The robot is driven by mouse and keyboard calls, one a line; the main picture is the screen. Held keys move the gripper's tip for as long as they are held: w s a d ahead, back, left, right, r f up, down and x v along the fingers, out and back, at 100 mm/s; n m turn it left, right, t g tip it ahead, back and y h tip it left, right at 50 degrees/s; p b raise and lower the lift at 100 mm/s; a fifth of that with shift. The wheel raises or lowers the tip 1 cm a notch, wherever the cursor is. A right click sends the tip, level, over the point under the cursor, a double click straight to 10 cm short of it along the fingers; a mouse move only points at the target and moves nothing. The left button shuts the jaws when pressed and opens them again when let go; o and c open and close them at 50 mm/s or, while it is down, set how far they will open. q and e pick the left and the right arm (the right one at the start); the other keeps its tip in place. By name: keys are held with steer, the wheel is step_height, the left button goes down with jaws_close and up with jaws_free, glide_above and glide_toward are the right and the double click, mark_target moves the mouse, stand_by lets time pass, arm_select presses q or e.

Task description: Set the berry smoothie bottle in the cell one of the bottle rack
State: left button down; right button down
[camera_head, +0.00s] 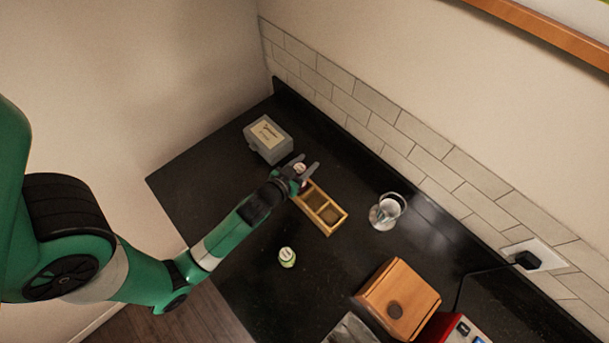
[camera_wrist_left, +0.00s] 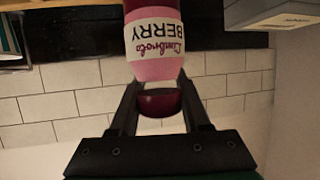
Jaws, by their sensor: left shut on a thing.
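The berry smoothie bottle (camera_wrist_left: 154,42) has a pink body and a white label reading "BERRY" in the left wrist view. My left gripper (camera_wrist_left: 160,90) is shut on its dark red end. In the head view, my left gripper (camera_head: 303,176) is at the far end of the yellow bottle rack (camera_head: 338,224), with the bottle's top (camera_head: 299,168) showing between the fingers. The two nearer cells of the rack look empty. The gripper and bottle hide the far cell, and I cannot tell whether the bottle is inside it. My right gripper is not in view.
A grey box with a label (camera_head: 267,138) stands just beyond the rack. A glass jar (camera_head: 386,211) is to the right, and a wooden block (camera_head: 398,298) is at the lower right.

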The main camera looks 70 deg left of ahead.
arm_select(q)
step_height(320, 180, down, 4)
steer(key=shift+f+b, duration=0.15)
steer(key=shift+b, duration=0.55)
steer(key=shift+f, duration=0.2)
steer(key=shift+c, duration=1.8)
jaws_free()
steer(key=shift+r, duration=0.1)
